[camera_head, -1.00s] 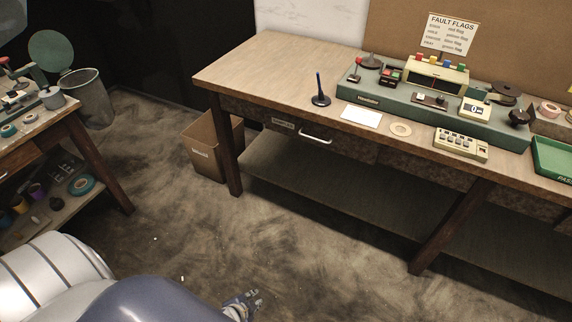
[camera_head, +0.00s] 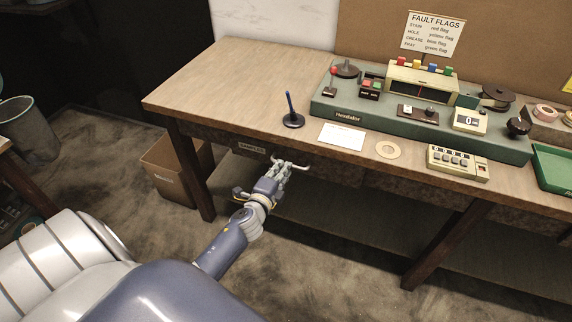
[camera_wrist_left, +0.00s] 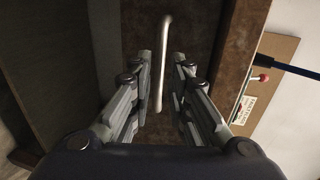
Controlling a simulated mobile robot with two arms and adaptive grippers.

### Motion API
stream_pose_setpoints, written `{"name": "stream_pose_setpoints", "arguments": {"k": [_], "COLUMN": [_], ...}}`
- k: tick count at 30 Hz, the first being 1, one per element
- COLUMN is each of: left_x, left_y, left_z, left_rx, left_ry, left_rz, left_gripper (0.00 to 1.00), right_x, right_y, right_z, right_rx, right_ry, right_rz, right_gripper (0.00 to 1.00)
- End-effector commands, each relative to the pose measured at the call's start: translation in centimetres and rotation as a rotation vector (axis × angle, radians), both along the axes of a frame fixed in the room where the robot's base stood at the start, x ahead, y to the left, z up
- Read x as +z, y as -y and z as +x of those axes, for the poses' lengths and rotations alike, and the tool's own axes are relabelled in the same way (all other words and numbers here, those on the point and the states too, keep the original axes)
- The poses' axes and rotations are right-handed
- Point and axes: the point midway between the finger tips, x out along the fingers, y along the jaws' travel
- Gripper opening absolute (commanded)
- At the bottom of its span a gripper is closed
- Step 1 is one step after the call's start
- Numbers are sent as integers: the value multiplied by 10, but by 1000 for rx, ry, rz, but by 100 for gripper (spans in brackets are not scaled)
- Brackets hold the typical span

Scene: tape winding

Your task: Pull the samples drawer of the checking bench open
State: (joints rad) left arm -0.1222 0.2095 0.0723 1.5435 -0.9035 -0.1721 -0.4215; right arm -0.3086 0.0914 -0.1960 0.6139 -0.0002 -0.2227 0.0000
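The samples drawer (camera_head: 232,143) is in the front of the checking bench (camera_head: 215,85), under the left part of its top. It carries a small label (camera_head: 251,148) and looks closed. Its pale bar handle (camera_head: 303,167) is partly covered by my left gripper (camera_head: 283,167) in the head view. In the left wrist view the handle (camera_wrist_left: 165,40) runs upright between the two fingers of my left gripper (camera_wrist_left: 163,70). The fingers are open, one on each side of the bar, with gaps visible. My right gripper is out of view.
On the bench top stand a pen in a black holder (camera_head: 292,118), a white card (camera_head: 342,135), a tan ring (camera_head: 388,149) and a green device base (camera_head: 345,108). A cardboard box (camera_head: 168,172) is on the floor by the left bench leg (camera_head: 190,170).

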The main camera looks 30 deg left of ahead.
Motion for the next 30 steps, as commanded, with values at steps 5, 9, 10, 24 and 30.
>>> {"name": "stream_pose_setpoints", "arguments": {"k": [5,9,10,24,30], "left_x": [-6,-9,-9,-9,-9], "left_y": [-7,-9,-9,-10,-9], "left_z": [26,36,38,40,39], "left_rx": [1,0,0,0,0], "left_ry": [0,-1,-1,-1,-1], "left_rz": [-1,-2,-2,-2,-2], "left_gripper": [17,17,17,0,0], "right_x": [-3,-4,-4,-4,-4], "right_y": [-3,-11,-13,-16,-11], "right_z": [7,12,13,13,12], "right_rx": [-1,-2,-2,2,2], "right_ry": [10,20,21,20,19], "right_rz": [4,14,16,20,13], "right_gripper": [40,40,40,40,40]}}
